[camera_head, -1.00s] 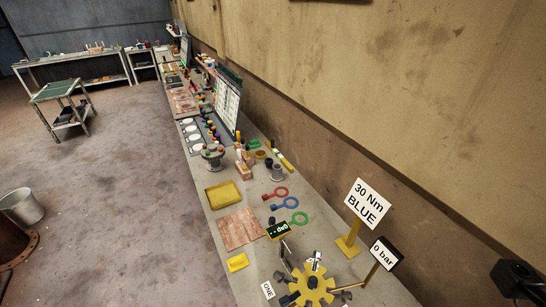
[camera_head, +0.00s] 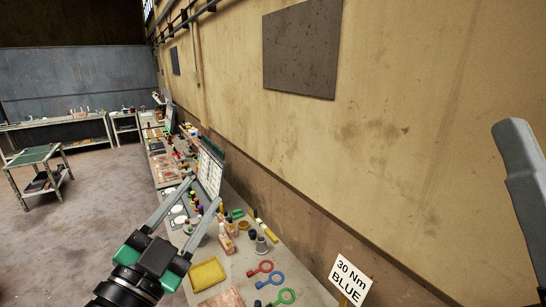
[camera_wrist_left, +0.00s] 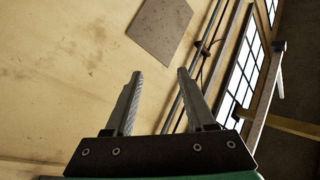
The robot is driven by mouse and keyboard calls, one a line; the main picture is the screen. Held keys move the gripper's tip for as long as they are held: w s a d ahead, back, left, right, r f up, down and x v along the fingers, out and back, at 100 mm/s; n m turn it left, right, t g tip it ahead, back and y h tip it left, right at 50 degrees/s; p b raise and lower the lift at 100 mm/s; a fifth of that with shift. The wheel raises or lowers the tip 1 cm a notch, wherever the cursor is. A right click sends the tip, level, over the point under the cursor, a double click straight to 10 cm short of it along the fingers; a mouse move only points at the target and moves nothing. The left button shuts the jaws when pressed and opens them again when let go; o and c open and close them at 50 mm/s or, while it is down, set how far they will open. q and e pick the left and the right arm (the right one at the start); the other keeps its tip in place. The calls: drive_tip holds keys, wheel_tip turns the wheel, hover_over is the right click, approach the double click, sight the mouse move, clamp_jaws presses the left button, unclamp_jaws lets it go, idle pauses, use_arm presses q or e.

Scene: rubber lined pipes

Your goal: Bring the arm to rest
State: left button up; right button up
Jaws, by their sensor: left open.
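My left gripper (camera_head: 203,190) reaches up from the bottom left of the head view, in front of the workbench (camera_head: 228,280). Its two grey fingers are spread apart with nothing between them. In the left wrist view the gripper (camera_wrist_left: 160,72) is also open and empty, pointing toward the bare wall and a window. A grey part (camera_head: 522,175) of my right side shows at the right edge of the head view; the state of its jaws does not show.
The bench holds a yellow tray (camera_head: 207,274), red (camera_head: 260,269), blue (camera_head: 271,281) and green ring-ended tools (camera_head: 284,297), and a "30 Nm BLUE" sign (camera_head: 350,279). A dark panel (camera_head: 302,48) hangs on the wall. A small table (camera_head: 38,157) stands at left on open floor.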

use_arm(q)
drive_tip(key=s+a+r+n+t+y, duration=0.2)
drive_tip(key=s+a+r+n+t, duration=0.1)
drive_tip(key=s+r+n, duration=0.2)
drive_tip(key=s+a+r+n+t+y, duration=0.2)
drive_tip(key=s+a+r+n+t, duration=0.1)
drive_tip(key=s+r, duration=0.7)
drive_tip(key=s+n+t, duration=0.1)
drive_tip(key=n, duration=0.1)
drive_tip(key=shift+s+n+y, duration=0.3)
drive_tip(key=shift+s, duration=0.05)
